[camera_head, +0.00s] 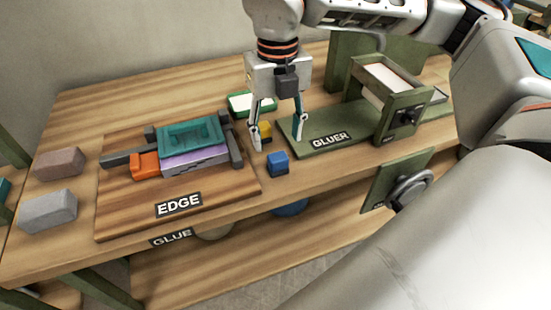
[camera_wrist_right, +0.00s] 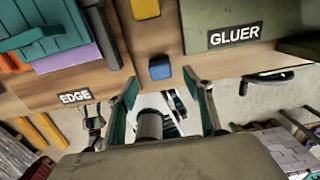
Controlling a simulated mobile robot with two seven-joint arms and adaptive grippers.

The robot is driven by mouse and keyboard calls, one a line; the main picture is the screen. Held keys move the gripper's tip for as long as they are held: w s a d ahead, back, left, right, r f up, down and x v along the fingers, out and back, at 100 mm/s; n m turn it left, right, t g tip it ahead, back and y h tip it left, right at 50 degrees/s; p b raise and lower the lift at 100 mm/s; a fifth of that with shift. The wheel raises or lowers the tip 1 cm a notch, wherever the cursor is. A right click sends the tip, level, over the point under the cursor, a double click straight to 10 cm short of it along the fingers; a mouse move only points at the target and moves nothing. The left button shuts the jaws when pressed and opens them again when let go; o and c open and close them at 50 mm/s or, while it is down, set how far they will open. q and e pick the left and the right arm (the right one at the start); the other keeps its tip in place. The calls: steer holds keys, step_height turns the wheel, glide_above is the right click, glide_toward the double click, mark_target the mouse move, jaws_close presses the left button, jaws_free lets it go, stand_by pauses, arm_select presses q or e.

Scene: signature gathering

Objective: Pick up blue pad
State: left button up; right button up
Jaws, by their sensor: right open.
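The blue pad (camera_head: 278,163) is a small blue block on the wooden table, near its front edge, between the EDGE board and the GLUER base. It also shows in the right wrist view (camera_wrist_right: 160,68), just beyond the fingertips. A small yellow block (camera_head: 265,131) sits behind it. My right gripper (camera_head: 277,140) points down above the table, fingers spread and empty, with the yellow block showing between them and the blue pad just in front. It looks open in the right wrist view (camera_wrist_right: 165,82) too. My left gripper is not in view.
The EDGE board (camera_head: 235,193) at left carries a teal, purple and orange stack (camera_head: 190,140) between dark bars. The green GLUER base (camera_head: 330,150) and its frame (camera_head: 407,122) stand at right. Two grey-brown blocks (camera_head: 50,210) lie far left. A green-rimmed white pad (camera_head: 240,104) lies behind.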

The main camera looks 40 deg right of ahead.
mark_target(278, 156)
steer(key=f, duration=0.7)
steer(key=shift+s, duration=0.3)
steer(key=c, duration=1.1)
